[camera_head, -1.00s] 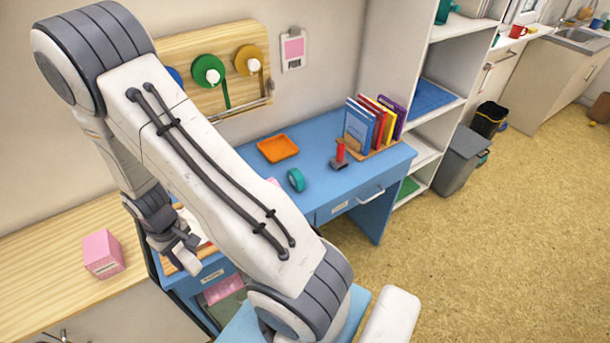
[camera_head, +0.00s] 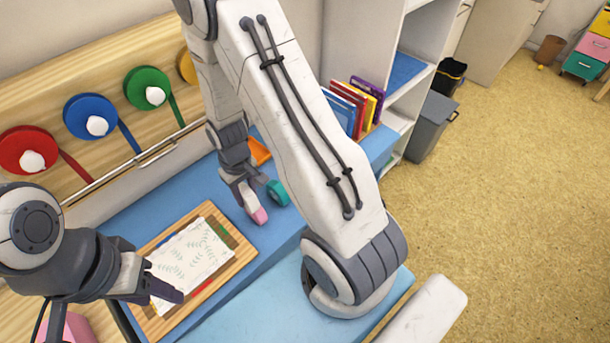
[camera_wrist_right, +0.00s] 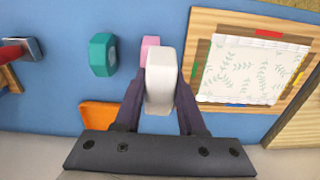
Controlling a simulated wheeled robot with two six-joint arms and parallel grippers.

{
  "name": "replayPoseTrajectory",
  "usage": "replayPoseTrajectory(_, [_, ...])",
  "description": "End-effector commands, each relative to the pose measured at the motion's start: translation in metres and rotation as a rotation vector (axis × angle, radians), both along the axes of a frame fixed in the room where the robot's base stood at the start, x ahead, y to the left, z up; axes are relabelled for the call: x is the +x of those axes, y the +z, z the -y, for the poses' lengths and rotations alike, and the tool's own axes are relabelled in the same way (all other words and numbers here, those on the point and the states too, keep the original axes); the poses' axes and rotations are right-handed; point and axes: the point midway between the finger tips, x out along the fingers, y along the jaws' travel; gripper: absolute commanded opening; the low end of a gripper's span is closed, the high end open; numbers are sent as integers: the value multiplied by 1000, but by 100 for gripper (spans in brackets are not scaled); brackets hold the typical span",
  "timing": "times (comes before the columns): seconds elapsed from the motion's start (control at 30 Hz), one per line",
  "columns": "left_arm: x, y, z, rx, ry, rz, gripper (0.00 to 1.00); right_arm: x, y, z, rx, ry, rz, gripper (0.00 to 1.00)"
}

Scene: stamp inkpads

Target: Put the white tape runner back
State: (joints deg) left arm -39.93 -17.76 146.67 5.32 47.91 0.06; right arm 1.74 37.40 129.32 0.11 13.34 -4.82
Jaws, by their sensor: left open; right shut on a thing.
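The white tape runner (camera_wrist_right: 160,80) is between the dark fingers of my right gripper (camera_wrist_right: 158,105) in the right wrist view. In the head view my right gripper (camera_head: 245,195) is over the blue desk, shut on the white runner (camera_head: 249,196). A pink tape runner (camera_head: 260,216) shows just beyond the white one; it also shows partly hidden in the wrist view (camera_wrist_right: 149,44). A teal tape runner (camera_head: 279,193) stands beside them on the desk. My left gripper (camera_head: 152,272) is open and empty near the left edge of the wooden board.
A wooden board (camera_head: 240,252) with leaf-patterned paper (camera_head: 190,255) lies on the desk. Coloured tape reels (camera_head: 90,116) hang on the wall rack. Books (camera_head: 350,105) stand at the back. Blue desk surface between board and runners is free.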

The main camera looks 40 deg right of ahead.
Motion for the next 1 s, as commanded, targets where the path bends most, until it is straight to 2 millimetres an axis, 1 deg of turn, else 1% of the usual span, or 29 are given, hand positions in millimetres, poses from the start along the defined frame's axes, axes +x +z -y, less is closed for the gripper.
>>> replayPoseTrajectory(0.17, [0,-3,0,0,0,0,50,1,1,39,-1,216,3,0])
replayPoseTrajectory(0.37, [0,-6,0,0,0,0,50,-9,4,96,-1,584,2,0])
replayPoseTrajectory(0.5, [0,-8,0,0,0,0,50,-23,6,136,0,843,1,0])
replayPoseTrajectory(0.57, [0,-8,0,0,0,0,50,-30,6,153,-1,954,1,0])
replayPoseTrajectory(0.6, [0,-9,0,0,0,0,50,-36,7,164,0,1026,1,0])
replayPoseTrajectory(0.7, [0,-10,0,0,-1,0,50,-50,9,189,-1,1202,1,0])
replayPoseTrajectory(0.8, [0,-11,0,0,-1,0,50,-64,10,209,0,1352,0,0])
replayPoseTrajectory(0.9, [0,-12,0,0,-1,0,50,-75,11,225,0,1467,0,0])
replayPoseTrajectory(1.0, [0,-12,0,0,-1,0,50,-82,11,233,0,1544,0,0])
